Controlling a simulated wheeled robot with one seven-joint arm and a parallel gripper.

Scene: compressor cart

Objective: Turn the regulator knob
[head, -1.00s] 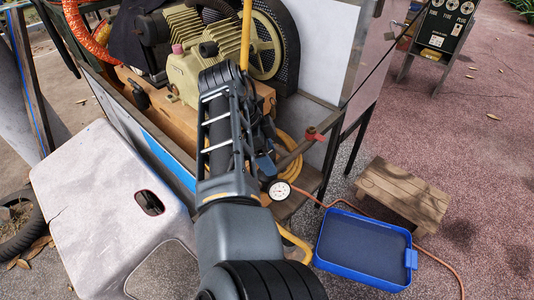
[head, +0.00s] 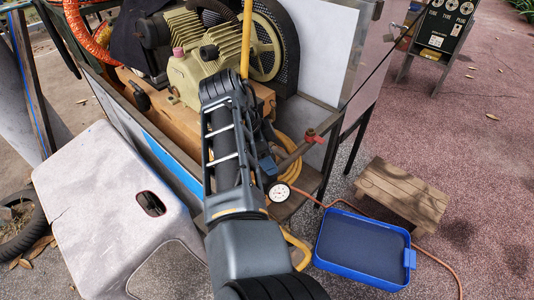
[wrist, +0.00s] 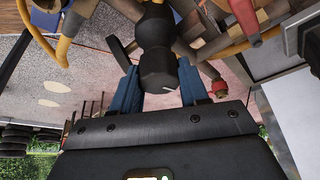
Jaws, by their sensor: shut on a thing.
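The regulator knob (wrist: 157,68) is black and faceted, with a small white mark near its lower right edge. It sits between the two blue fingers of my gripper (wrist: 160,88) in the wrist view. My gripper is shut on the knob, one finger on each side. In the head view, my gripper (head: 267,165) reaches in beside the cart, and my arm hides the knob. A round white pressure gauge (head: 279,192) shows just below the gripper there.
A red-handled valve (head: 313,136) sits right of the gripper. The beige compressor (head: 195,72) stands behind. A grey stool (head: 100,205) is at left; a blue tray (head: 362,250) and wooden step (head: 403,193) are at right. A coiled yellow hose (head: 289,165) hangs close by.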

